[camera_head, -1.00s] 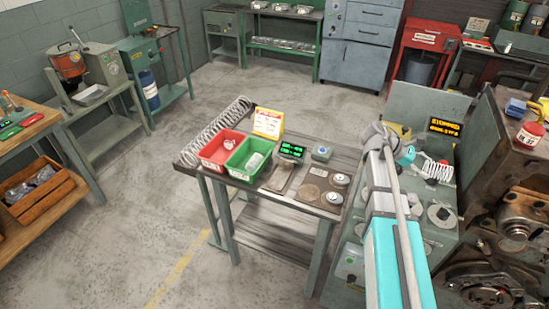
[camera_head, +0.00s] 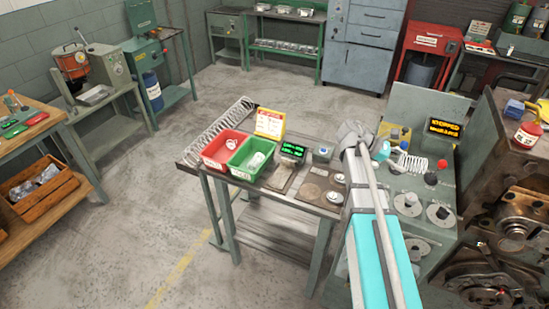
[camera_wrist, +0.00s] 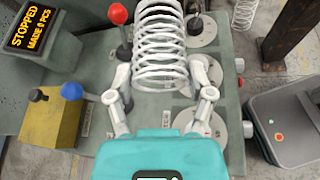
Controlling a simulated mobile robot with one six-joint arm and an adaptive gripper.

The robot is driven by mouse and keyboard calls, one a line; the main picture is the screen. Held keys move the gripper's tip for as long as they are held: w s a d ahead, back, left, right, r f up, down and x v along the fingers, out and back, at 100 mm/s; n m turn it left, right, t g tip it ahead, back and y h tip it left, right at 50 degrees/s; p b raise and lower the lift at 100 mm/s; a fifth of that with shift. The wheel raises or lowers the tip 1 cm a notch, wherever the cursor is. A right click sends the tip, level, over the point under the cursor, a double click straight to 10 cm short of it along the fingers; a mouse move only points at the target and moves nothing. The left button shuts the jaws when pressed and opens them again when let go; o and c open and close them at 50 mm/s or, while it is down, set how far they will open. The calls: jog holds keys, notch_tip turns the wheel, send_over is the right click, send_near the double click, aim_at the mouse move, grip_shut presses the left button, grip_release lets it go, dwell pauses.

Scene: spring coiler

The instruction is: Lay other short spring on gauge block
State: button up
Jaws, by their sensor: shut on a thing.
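A short white coil spring (camera_head: 410,163) is held over the left part of the coiler's control top. In the wrist view the spring (camera_wrist: 161,38) stretches away from me between the fingers of my gripper (camera_wrist: 163,75), which are closed on its near coils. In the head view my gripper (camera_head: 381,151) is at the spring's left end, right of the table. The gauge block cannot be picked out for certain; a flat plate (camera_head: 280,179) lies before a green-lit readout (camera_head: 292,150) on the table.
The coiler's display (camera_head: 444,128) reads stopped. Red and black knobs rise from its top.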

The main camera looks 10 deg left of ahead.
jog(key=w+a+f+n+t+y+b, duration=0.3)
jog(key=a+n+t, duration=0.2)
jog(key=a, duration=0.8)
jog(key=w+a+f+n+t+y+b, duration=0.2)
jog(key=a+f+n+t+y+b, duration=0.1)
jog(key=a, duration=1)
jog(key=w+a+f+n+t+y+b, duration=0.3)
jog(key=a+n+t, duration=0.3)
jog(key=a+n, duration=0.3)
jog(key=a+f+y, duration=0.1)
jog(key=a, duration=0.3)
jog(key=shift+w+t, duration=0.3)
jog(key=shift+t, duration=0.1)
jog(key=shift+f, duration=0.1)
notch_tip(320, 180, down, 9)
jog(key=b, duration=0.9)
jog(key=shift+f+b, duration=0.2)
jog(key=shift+b, duration=0.1)
jog(key=o, duration=1.1)
